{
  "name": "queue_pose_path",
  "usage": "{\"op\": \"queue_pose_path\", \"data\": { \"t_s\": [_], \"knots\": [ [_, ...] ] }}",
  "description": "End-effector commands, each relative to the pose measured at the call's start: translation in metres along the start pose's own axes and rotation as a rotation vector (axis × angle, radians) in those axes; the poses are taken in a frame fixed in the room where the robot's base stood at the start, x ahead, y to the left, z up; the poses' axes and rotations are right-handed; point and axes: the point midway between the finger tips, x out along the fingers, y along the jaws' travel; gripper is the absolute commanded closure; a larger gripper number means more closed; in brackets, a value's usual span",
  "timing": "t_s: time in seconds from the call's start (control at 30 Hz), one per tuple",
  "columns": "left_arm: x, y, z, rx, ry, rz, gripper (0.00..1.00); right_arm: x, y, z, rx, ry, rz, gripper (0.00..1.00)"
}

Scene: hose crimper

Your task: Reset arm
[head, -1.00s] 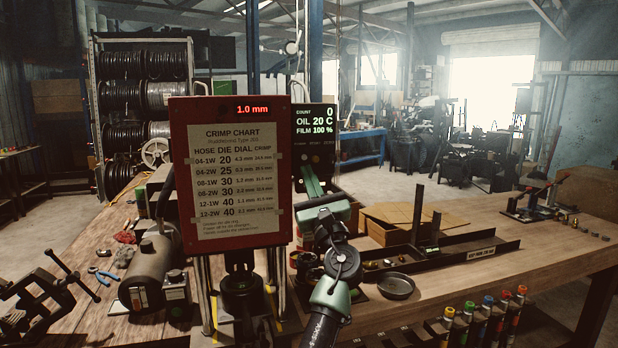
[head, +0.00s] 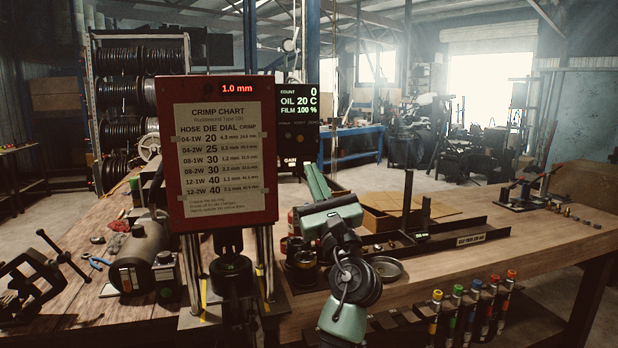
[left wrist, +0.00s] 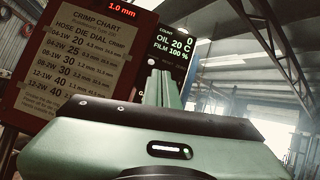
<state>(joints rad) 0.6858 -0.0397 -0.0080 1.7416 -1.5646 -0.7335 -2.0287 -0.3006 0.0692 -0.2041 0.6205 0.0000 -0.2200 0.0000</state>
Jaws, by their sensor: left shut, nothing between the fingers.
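My left arm (head: 346,282) rises from the bottom middle of the head view, its green and black links over the bench. My left gripper (head: 317,180) points up and away, just right of the crimper's red crimp chart panel (head: 217,152) and below the black display (head: 299,118). Its slim green fingers are together with nothing between them. In the left wrist view the closed fingers (left wrist: 165,87) stand up in front of the display, with the chart panel (left wrist: 78,65) to the left. They appear apart from both. My right gripper is in neither view.
The wooden bench (head: 455,280) holds a round metal dish (head: 385,268) and a black rail (head: 440,244) just right of my arm. Colour-capped bottles (head: 472,305) line its front edge. A motor (head: 140,258) and vise (head: 32,285) stand left. The bench's right part is mostly clear.

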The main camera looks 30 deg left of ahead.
Motion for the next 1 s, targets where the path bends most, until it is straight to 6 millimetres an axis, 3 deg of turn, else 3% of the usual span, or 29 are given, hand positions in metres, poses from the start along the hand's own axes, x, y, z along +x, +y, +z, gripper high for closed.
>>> {"op": "queue_pose_path", "data": {
  "t_s": [0.17, 0.47, 0.57, 0.67, 0.77, 0.87, 1.0],
  "knots": [
    [0.0, 0.0, 0.0, 0.0, 0.0, 0.001, 1.0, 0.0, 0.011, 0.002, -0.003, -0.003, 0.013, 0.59],
    [0.0, 0.0, 0.0, 0.0, 0.0, 0.0, 1.0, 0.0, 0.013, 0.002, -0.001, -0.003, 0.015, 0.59],
    [-0.002, -0.003, -0.01, -0.01, 0.017, -0.013, 1.0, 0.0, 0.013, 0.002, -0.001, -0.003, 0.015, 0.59],
    [-0.013, -0.015, -0.043, -0.054, 0.078, -0.058, 1.0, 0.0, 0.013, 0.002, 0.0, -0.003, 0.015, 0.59],
    [-0.035, -0.031, -0.1, -0.137, 0.192, -0.122, 1.0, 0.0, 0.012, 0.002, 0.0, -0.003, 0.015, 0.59],
    [-0.069, -0.044, -0.169, -0.243, 0.343, -0.174, 1.0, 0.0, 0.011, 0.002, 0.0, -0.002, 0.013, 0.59],
    [-0.13, -0.05, -0.259, -0.394, 0.565, -0.195, 1.0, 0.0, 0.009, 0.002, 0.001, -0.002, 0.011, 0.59]
  ]
}}
